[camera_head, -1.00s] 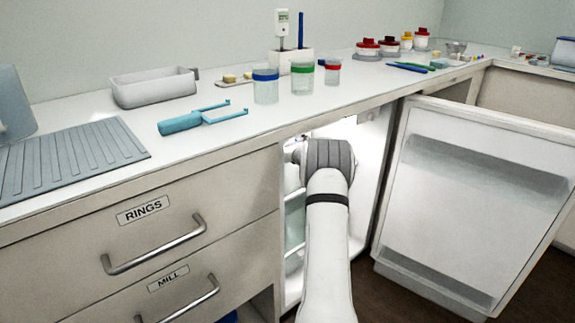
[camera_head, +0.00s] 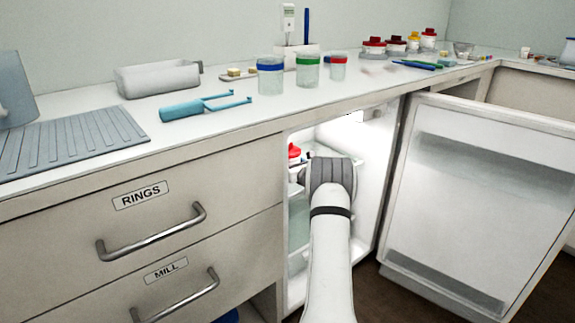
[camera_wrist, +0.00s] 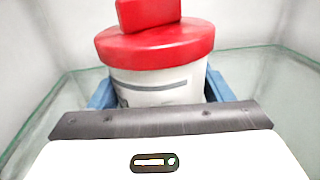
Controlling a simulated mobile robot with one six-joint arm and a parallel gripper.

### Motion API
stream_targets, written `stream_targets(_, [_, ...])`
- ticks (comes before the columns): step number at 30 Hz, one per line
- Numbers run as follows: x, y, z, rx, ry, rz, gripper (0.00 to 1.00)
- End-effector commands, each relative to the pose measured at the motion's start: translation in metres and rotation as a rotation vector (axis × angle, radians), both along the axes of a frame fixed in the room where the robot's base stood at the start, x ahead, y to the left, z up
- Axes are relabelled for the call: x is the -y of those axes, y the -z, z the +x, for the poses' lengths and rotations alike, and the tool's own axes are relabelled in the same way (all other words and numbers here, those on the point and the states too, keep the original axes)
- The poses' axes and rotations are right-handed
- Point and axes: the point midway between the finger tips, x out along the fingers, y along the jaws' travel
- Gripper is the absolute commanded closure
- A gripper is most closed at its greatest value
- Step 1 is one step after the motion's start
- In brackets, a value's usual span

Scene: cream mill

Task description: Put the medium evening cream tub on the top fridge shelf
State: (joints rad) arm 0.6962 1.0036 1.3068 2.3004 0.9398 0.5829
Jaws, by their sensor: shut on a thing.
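My gripper is inside the open fridge (camera_head: 378,170). In the wrist view its blue fingers (camera_wrist: 160,92) are shut on a white tub (camera_wrist: 150,84) with a red lid (camera_wrist: 155,45) and a red block-shaped knob. The tub is upright, over or on a glass shelf (camera_wrist: 268,75); I cannot tell whether it touches. Its label is mostly hidden and unreadable. In the head view only the red lid (camera_head: 294,152) shows past my arm. My fingers are hidden there.
The fridge door (camera_head: 475,200) stands wide open on the right. The counter above holds blue, green and red-banded jars, a teal fork-shaped tool (camera_head: 205,105) and a white tray (camera_head: 157,78). Several red- and yellow-lidded tubs stand at the back right. Drawers labelled RINGS and MILL are shut.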

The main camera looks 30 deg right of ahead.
Motion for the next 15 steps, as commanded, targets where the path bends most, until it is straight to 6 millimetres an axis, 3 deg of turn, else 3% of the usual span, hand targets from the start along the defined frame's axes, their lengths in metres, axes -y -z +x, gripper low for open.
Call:
stream_targets(8, [0.0004, 0.0006, -0.0002, 0.000, 0.000, 0.000, 0.06])
stream_targets(15, [0.0007, -0.0002, -0.0004, 0.000, 0.001, 0.000, 0.06])
